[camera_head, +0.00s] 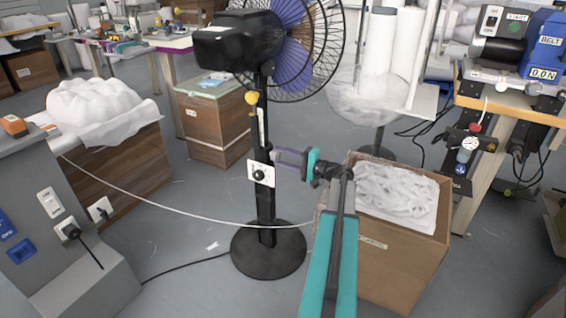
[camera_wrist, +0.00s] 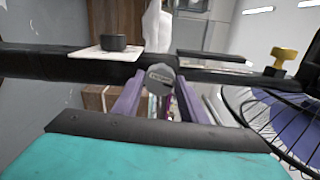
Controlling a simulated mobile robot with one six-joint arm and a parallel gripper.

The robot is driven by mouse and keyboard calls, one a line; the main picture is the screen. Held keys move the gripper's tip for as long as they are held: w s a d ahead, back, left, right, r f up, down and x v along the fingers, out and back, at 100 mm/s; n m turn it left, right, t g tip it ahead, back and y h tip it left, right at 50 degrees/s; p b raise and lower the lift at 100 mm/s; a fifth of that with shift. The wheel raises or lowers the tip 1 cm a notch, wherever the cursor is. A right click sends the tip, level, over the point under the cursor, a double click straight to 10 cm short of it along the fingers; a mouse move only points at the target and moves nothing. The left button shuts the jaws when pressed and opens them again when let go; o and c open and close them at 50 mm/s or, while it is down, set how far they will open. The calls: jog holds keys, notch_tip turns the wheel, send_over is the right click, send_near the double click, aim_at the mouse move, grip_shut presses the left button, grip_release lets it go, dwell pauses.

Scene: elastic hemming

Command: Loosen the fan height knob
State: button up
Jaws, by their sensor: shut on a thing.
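A black standing fan has an upright pole (camera_head: 265,205) and a blue-bladed head. In the wrist view the pole (camera_wrist: 215,75) runs sideways. A round grey knob (camera_wrist: 161,76) with lettering on its face sits on the pole between my purple fingers, and I take it as the height knob. My gripper (camera_head: 275,156) reaches the pole from the right, just above the white control plate. In the wrist view my gripper (camera_wrist: 161,92) is shut on the grey knob.
The control plate (camera_head: 261,173) carries a black dial. A yellow knob (camera_head: 251,98) sits higher on the pole. A cardboard box (camera_head: 400,255) of white material stands right of the fan. A white cord (camera_head: 180,212) crosses at left. Dark cables lie on the floor.

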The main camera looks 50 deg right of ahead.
jog(key=shift+s+d+n+b, duration=0.1)
jog(key=shift+d+n+b, duration=0.1)
jog(key=shift+n+b, duration=1)
jog(key=shift+n, duration=0.3)
jog(key=o, duration=1.1)
jog(key=shift+c, duration=0.2)
jog(key=shift+a, duration=0.1)
jog(key=p+v, duration=0.3)
jog(key=v, duration=1)
jog(key=shift+s, duration=0.4)
jog(key=shift+w, duration=0.1)
